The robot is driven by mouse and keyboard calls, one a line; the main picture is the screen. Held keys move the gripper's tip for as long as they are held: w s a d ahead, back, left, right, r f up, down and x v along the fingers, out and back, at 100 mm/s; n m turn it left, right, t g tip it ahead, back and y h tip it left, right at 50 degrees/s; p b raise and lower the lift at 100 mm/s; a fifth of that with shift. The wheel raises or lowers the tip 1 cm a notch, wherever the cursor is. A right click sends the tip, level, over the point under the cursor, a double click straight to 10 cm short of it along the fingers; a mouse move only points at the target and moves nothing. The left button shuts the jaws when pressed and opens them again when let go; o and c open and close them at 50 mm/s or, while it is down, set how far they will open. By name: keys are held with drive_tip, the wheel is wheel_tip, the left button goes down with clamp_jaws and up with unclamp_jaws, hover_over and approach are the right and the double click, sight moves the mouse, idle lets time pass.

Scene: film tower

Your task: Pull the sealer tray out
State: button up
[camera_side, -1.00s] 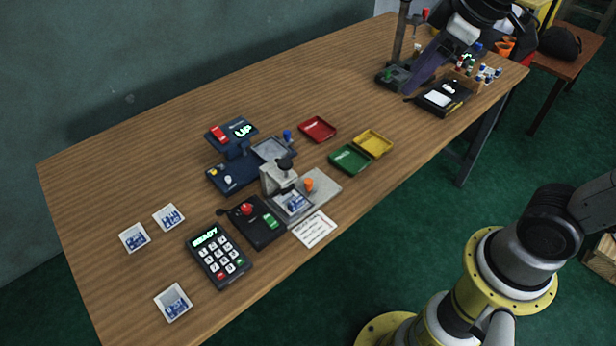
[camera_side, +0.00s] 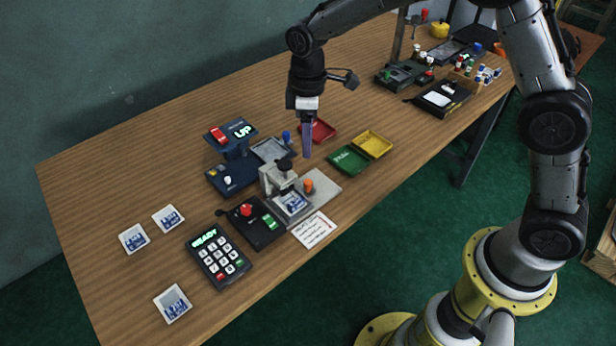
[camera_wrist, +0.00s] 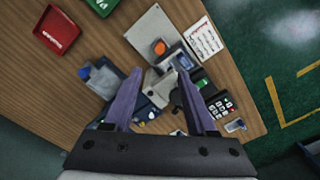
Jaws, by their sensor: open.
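The dark blue sealer (camera_side: 228,175) stands on the left half of the table. Its raised head has a red block and a green display reading "UP" (camera_side: 243,131). A grey flat tray (camera_side: 270,150) lies at its right side, with a blue knob (camera_side: 287,137) at the tray's far right corner. The knob also shows in the wrist view (camera_wrist: 84,72). My gripper (camera_side: 307,152) hangs above the table, right of the tray, pointing down. Its purple fingers are apart and empty in the wrist view (camera_wrist: 160,95). Parts of the sealer are hidden behind a finger there.
A grey press (camera_side: 278,180) with a black knob stands close in front of the tray. Red (camera_side: 322,131), green (camera_side: 349,160) and yellow (camera_side: 372,144) bins lie to the right. A keypad (camera_side: 219,258) and a black switch box (camera_side: 256,222) stand nearer the front left.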

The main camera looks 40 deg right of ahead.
sight(308, 182)
wheel_tip(308, 182, down, 13)
drive_tip(key=shift+r, duration=0.1)
idle(0.3)
clamp_jaws()
idle(1.4)
